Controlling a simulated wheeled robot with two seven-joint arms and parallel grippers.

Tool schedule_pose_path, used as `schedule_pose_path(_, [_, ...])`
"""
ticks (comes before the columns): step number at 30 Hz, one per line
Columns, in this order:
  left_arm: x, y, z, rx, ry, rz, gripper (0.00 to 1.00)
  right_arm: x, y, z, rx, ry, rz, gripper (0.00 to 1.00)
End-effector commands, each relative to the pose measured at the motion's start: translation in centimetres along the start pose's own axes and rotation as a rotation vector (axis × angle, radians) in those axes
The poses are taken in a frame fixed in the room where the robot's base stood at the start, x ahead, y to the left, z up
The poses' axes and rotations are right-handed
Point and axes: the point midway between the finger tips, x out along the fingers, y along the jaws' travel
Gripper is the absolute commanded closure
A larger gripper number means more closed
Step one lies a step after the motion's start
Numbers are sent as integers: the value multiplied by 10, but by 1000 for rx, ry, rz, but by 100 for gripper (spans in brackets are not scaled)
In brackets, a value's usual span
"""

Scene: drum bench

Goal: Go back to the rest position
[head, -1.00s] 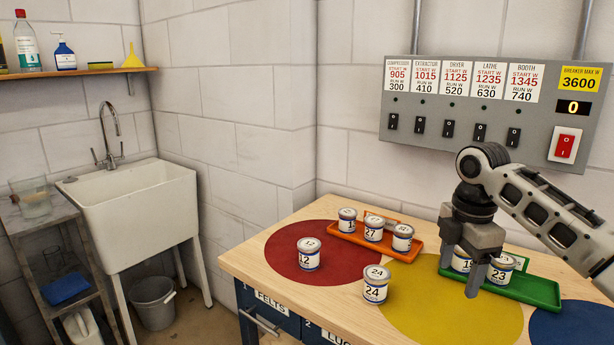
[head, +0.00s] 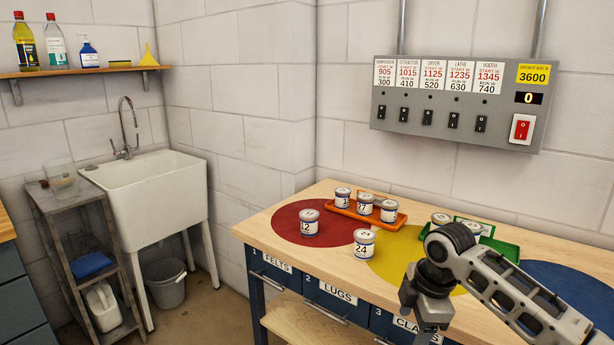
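My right gripper (head: 420,308) hangs over the front edge of the workbench (head: 272,237), in front of the yellow circle (head: 388,262). Its fingers look apart, with nothing between them. My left gripper is not in view. A can marked 12 (head: 309,222) stands on the red circle (head: 290,232). A can marked 24 (head: 364,245) stands upright between the red and yellow circles. Three cans, one marked 27 (head: 365,205), stand on the orange tray (head: 350,211). Cans (head: 472,228) stand at the green tray (head: 508,250), partly hidden by my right arm.
A grey breaker panel (head: 455,105) with a red switch hangs on the wall behind the bench; its display reads 0. A white sink (head: 150,190), a metal shelf unit and a grey bucket (head: 165,285) are at left. Bottles stand on a wall shelf (head: 90,71).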

Motion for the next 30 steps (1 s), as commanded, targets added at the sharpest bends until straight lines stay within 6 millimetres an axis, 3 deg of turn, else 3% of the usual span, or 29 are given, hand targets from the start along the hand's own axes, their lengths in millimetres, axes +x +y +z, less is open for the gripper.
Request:
schedule_pose_path(1, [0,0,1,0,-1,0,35,20,-10,-10,24,27,9,35])
schedule_pose_path(6, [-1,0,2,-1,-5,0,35,83,-48,-48,178,155,92,35])
schedule_pose_path(12, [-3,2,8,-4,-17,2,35,136,-113,-85,496,365,212,35])
schedule_pose_path(17, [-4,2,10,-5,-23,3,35,149,-167,-86,790,501,311,35])
schedule_pose_path(24, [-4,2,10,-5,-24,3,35,136,-235,-53,1130,609,469,35])
schedule_pose_path(30, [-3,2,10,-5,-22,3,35,124,-259,-35,1227,634,536,35])
